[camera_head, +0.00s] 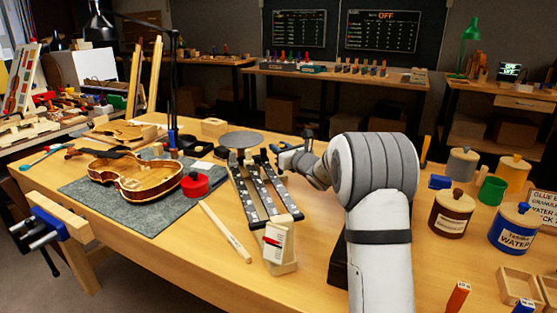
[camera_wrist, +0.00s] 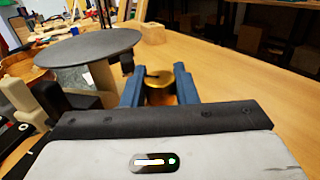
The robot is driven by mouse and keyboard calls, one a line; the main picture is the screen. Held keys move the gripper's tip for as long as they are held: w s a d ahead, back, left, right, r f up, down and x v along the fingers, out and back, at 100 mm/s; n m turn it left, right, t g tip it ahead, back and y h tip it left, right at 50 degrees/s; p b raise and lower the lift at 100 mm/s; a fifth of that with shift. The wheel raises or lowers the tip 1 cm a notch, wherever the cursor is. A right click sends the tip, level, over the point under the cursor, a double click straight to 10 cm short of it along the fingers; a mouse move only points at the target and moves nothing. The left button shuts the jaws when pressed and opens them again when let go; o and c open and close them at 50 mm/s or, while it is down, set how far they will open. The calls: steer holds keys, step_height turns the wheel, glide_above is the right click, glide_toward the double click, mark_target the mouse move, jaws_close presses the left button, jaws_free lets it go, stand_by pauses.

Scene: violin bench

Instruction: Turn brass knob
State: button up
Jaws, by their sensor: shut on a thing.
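The brass knob (camera_wrist: 160,92) shows in the wrist view as a short, gold-coloured cylinder with a dark mark or slot on its top. My gripper (camera_wrist: 159,76) has one blue finger on each side of it and is shut on it. In the head view my gripper (camera_head: 282,149) is at the far right end of the slatted fixture (camera_head: 255,192), beside the round grey disc (camera_head: 240,139). I cannot make out the knob in the head view.
The grey disc (camera_wrist: 88,46) stands close to the left of my gripper in the wrist view. A violin body (camera_head: 135,178) and a red pot (camera_head: 195,184) are on a grey mat (camera_head: 160,212). Labelled jars (camera_head: 452,213) stand at the right. Bare bench lies beyond my gripper.

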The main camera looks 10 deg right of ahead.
steer(key=m+h+b, duration=0.1)
steer(key=b, duration=0.1)
steer(key=shift+f+t+h+b, duration=0.15)
steer(key=shift+t+h+b, duration=0.15)
steer(key=shift+h, duration=0.1)
steer(key=shift+m+h+b, duration=0.4)
steer(key=shift+b, duration=0.05)
steer(key=shift+r, duration=0.2)
steer(key=o, duration=1)
steer(key=v, duration=0.8)
steer(key=shift+f+p, duration=0.15)
steer(key=shift+p, duration=0.2)
steer(key=shift+w, duration=0.1)
steer(key=shift+c, duration=0.2)
